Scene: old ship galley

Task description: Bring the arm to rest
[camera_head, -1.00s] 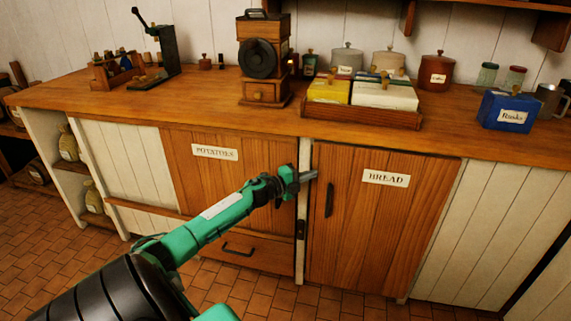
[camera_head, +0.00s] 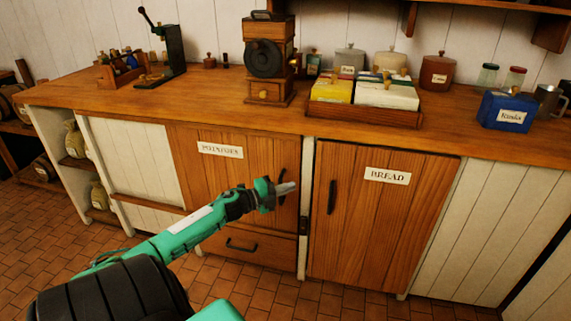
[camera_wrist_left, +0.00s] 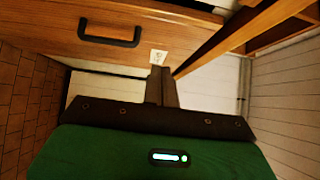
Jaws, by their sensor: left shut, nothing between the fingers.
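My left arm (camera_head: 187,233) reaches in from the lower left in the head view. Its gripper (camera_head: 287,188) is shut and empty, in front of the right side of the POTATOES door (camera_head: 225,170). That door's black handle (camera_head: 282,187) is partly hidden behind the gripper; I cannot tell whether they touch. In the left wrist view the closed fingers (camera_wrist_left: 161,86) show at the middle, with nothing between them. My right gripper is not in view.
The BREAD door (camera_head: 382,220) is to the right of the gripper. A drawer (camera_head: 250,246) with a black handle is below it. The wooden counter (camera_head: 210,105) above holds a coffee grinder (camera_head: 268,62), a box tray (camera_head: 365,116) and a blue Rusks box (camera_head: 506,112).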

